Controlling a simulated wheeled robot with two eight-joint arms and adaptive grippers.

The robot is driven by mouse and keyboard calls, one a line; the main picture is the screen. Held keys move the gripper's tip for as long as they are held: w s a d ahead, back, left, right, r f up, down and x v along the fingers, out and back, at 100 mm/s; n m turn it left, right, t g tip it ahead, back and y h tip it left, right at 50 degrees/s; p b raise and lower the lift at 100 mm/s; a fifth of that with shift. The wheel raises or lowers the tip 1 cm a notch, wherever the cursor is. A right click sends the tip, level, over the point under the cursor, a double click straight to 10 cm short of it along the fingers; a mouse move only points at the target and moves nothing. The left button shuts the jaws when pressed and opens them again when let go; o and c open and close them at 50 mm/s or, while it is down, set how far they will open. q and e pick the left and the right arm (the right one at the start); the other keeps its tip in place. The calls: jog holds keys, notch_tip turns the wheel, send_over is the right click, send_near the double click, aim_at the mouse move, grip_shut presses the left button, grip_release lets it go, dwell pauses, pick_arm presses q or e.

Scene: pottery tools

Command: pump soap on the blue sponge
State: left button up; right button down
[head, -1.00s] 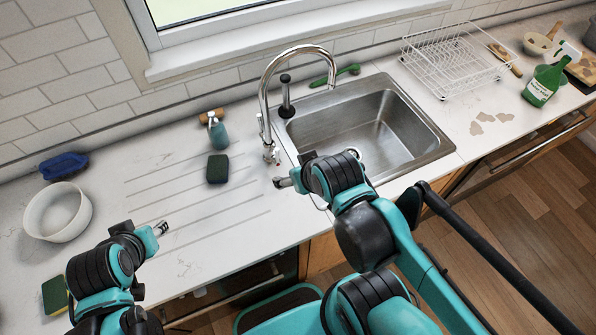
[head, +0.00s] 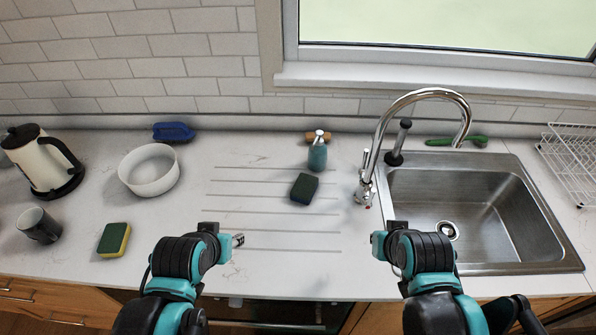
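A teal soap dispenser (head: 317,156) with a pump top stands upright on the counter, left of the faucet. A dark sponge (head: 304,189) lies just in front of it; its top looks dark green, and I cannot make out a clear blue on it. A second sponge (head: 114,239), green on top with a yellow side, lies at the left. My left gripper (head: 235,240) is over the front of the counter, left of and nearer than the dark sponge. My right gripper (head: 376,243) is in front of the faucet, right of the sponge. Both are apart from these objects. Finger openings are too small to judge.
A faucet (head: 366,178) and metal sink (head: 470,215) are at the right, with a dish rack (head: 575,160) beyond. The grooved counter between my grippers is clear.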

aim_at(300, 194)
jog(key=w+a+r+m+g+p, duration=0.2)
jog(key=w+a+r+g+p, duration=0.25)
jog(key=w+a, duration=0.55)
jog(key=w+a+f+m+g+p, duration=0.1)
jog(key=w+a+f+p, duration=0.15)
jog(key=a, duration=0.25)
jog(key=w+a+f+m+g+p, duration=0.1)
jog(key=w+a+f, duration=0.15)
jog(key=a, duration=0.35)
jog(key=f+b, duration=0.3)
jog(key=f, duration=0.7)
jog(key=shift+s, duration=0.2)
jog(key=w, duration=0.1)
jog(key=w+d, duration=0.1)
jog(key=w, duration=0.1)
jog(key=shift+d+f, duration=0.15)
jog(key=shift+w+d, duration=0.15)
jog(key=shift+w, duration=0.2)
jog(key=shift+w+d+b, duration=0.15)
jog(key=shift+w+d, duration=0.1)
jog(key=shift+w, duration=0.45)
jog(key=shift+w+d+b, duration=0.15)
jog(key=shift+w+d, duration=0.05)
jog(key=shift+w, duration=0.45)
jog(key=shift+s, duration=0.15)
